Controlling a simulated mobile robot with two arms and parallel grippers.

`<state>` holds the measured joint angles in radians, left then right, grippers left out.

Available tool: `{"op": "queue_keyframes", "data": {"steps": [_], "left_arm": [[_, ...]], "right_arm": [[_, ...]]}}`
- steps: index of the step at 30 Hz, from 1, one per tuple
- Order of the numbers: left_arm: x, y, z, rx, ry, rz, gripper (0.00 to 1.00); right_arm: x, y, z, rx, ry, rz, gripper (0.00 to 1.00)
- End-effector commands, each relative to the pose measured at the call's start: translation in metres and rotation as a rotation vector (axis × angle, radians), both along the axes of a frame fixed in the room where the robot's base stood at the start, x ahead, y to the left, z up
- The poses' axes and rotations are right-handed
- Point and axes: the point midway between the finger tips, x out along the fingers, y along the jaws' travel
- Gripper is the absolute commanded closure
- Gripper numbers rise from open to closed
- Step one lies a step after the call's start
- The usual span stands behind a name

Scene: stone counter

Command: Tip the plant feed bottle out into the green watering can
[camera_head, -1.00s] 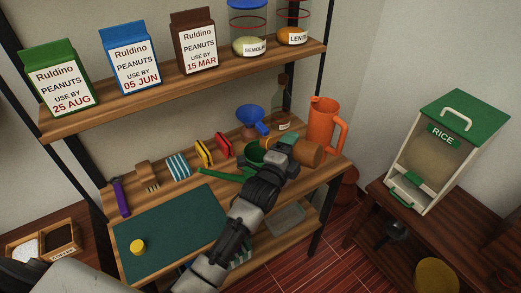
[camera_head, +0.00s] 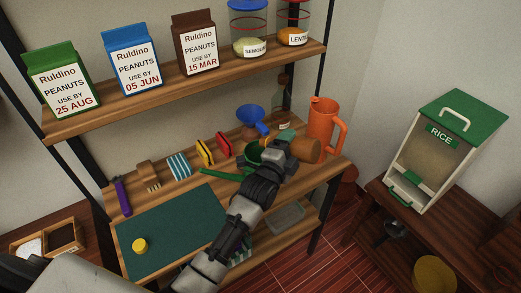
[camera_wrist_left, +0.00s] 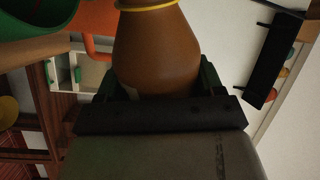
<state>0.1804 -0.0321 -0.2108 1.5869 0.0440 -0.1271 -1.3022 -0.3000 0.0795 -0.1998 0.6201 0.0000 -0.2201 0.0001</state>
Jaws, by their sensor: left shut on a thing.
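The brown bottle (camera_head: 306,148) is in my left gripper (camera_head: 283,155), tilted well over beside the green watering can. In the left wrist view, the bottle (camera_wrist_left: 155,50) sits between the two fingers, with a yellow ring near the top edge; its mouth is out of frame. The green watering can (camera_head: 253,157) stands on the middle shelf, its long spout pointing left and my gripper partly covering it. Its green rim also shows at the upper left of the wrist view (camera_wrist_left: 62,22). I cannot see any liquid running. My right gripper is not in view.
An orange jug (camera_head: 323,128) stands close to the right of the bottle. A blue funnel (camera_head: 250,116) and a clear glass bottle (camera_head: 283,118) stand behind. A yellow cap (camera_head: 139,246) lies on the dark green mat (camera_head: 180,228), which is otherwise clear. The upper shelf (camera_head: 200,85) hangs above.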

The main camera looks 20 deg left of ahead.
Motion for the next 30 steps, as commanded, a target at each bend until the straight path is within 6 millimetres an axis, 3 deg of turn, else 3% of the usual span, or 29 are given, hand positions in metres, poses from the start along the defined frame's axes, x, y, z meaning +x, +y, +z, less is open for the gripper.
{"op": "queue_keyframes", "data": {"steps": [30], "left_arm": [[0.001,0.006,0.01,-0.108,0.026,0.001,0.58]], "right_arm": [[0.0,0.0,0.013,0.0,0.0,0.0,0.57]]}}
